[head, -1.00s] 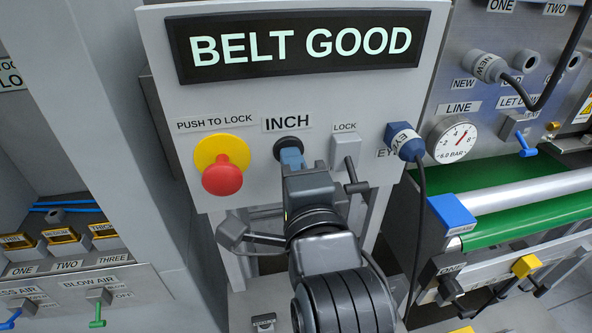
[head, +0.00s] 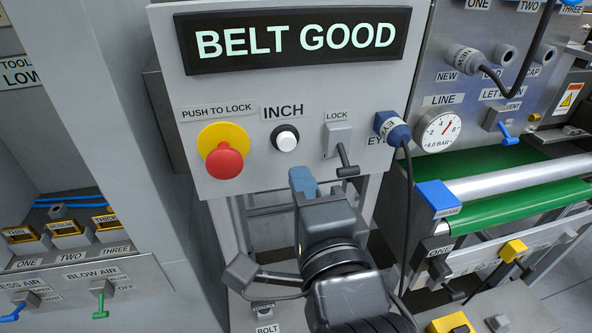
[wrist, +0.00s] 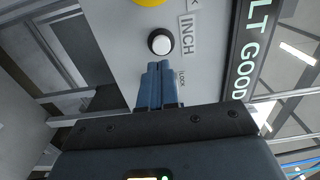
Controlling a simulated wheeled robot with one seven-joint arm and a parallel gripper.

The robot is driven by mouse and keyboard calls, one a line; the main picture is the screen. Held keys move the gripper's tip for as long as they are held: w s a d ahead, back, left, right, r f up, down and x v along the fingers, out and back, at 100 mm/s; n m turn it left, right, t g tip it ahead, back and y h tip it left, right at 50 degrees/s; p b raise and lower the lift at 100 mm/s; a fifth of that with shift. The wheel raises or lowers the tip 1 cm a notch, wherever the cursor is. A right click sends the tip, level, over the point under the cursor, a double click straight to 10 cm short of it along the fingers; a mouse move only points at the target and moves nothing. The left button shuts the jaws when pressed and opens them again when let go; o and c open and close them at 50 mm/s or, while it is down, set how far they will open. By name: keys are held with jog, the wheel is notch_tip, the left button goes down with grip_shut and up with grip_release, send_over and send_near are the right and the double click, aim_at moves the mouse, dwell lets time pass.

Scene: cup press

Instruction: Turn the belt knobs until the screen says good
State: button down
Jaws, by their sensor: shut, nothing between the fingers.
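The screen (head: 296,40) at the top of the grey panel reads BELT GOOD. My gripper (head: 302,177) has its blue fingers shut with nothing between them. It is just below the white INCH button (head: 286,139) and apart from it. In the wrist view the closed fingers (wrist: 160,68) point toward the INCH button (wrist: 161,42), with a gap between them. A black knob (head: 439,267) marked ONE and a yellow knob (head: 512,250) sit by the green belt (head: 520,205) at the right. Another yellow knob (head: 452,323) shows at the bottom edge.
A red push-to-lock button (head: 224,160) on a yellow disc is left of INCH. A lock lever (head: 345,160) and a blue EYE plug (head: 393,128) with a hanging cable are to the right. A pressure gauge (head: 438,130) is farther right.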

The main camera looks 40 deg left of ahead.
jog(key=v, duration=0.5)
jog(key=shift+s+d+b, duration=0.3)
jog(key=shift+b, duration=0.1)
jog(key=s+d+f+n+t+h, duration=0.15)
jog(key=d+f, duration=0.25)
jog(key=d, duration=0.4)
jog(key=s+d+f+t+h, duration=0.1)
jog(key=s+d+f+h, duration=0.2)
jog(key=d+f, duration=0.35)
jog(key=s+d+f+n+t+h, duration=0.1)
jog(key=s+d+f+h, duration=0.15)
jog(key=d, duration=0.65)
jog(key=s+d+n+h, duration=0.5)
jog(key=s+d, duration=0.8)
jog(key=s, duration=0.4)
jog(key=shift+f+h, duration=0.25)
jog(key=shift+h, duration=0.65)
jog(key=shift+n, duration=0.25)
dwell(0.3)
